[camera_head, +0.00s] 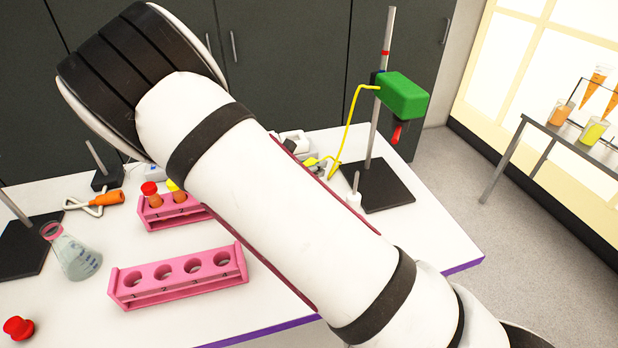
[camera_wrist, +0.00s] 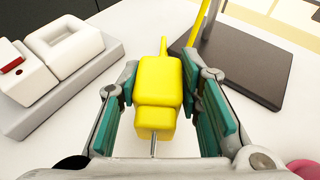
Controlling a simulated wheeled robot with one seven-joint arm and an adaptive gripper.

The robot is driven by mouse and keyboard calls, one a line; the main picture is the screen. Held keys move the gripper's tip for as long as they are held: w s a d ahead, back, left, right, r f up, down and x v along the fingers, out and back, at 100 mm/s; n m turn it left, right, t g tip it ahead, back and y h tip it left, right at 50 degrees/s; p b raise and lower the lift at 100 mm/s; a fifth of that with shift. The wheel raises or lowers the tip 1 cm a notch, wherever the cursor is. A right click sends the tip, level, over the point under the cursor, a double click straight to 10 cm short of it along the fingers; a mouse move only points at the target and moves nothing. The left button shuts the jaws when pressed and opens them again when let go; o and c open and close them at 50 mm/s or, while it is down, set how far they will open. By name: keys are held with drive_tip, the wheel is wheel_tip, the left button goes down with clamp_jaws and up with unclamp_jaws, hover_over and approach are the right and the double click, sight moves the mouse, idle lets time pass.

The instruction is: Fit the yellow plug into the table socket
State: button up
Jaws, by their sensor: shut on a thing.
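The yellow plug (camera_wrist: 158,88) is between the teal-padded fingers of my gripper (camera_wrist: 160,82) in the wrist view, and my gripper is shut on it. A thin metal pin on the plug points toward the bottom of the picture. In the head view the plug (camera_head: 312,161) is partly hidden behind my arm, with the yellow cord running up from it. A white socket unit (camera_wrist: 65,45) with a red switch on a grey base lies to the left of the plug, apart from it. In the head view the unit (camera_head: 295,139) shows only partly behind my arm.
A stand with a black base (camera_head: 385,190) carries a green box (camera_head: 402,95) to the right. Pink tube racks (camera_head: 180,272) and a flask (camera_head: 75,255) stand at the left. An orange-handled tool (camera_head: 107,198) lies behind them. The table's front right corner is clear.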

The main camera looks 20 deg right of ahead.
drive_tip(key=shift+f, duration=2.2)
drive_tip(key=shift+f, duration=0.35)
drive_tip(key=o, duration=1.2)
drive_tip(key=shift+r, duration=0.15)
drive_tip(key=shift+a+r, duration=0.1)
drive_tip(key=shift+r, duration=0.2)
drive_tip(key=v, duration=1.1)
drive_tip(key=shift+s+a, duration=0.25)
drive_tip(key=shift+s, duration=0.1)
